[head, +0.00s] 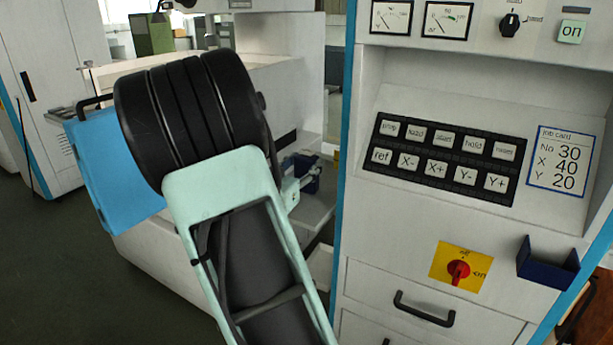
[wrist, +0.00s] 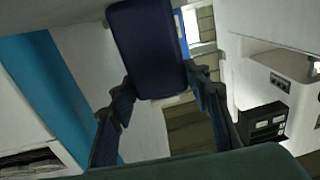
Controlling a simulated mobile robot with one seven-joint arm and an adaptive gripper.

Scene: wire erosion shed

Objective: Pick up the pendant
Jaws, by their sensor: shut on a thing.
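The pendant (wrist: 147,45) seems to be the dark navy block with rounded corners at the top middle of the wrist view. My gripper (wrist: 160,82) has its two dark fingers on either side of the block's lower end, and is shut on it. The block's far end runs up out of the wrist view. No buttons or markings show on the side I see. In the head view my arm hides most of the gripper; a small dark blue part (head: 307,172) shows just right of my wrist, and I cannot tell if it is finger or pendant.
A control cabinet with a key panel (head: 440,155), a red rotary switch (head: 458,270), a dark blue open holder (head: 550,263) and drawer handles (head: 424,309) stands at the right. A blue panel (head: 108,170) is left of my arm. Dark floor (head: 50,260) is open at the left.

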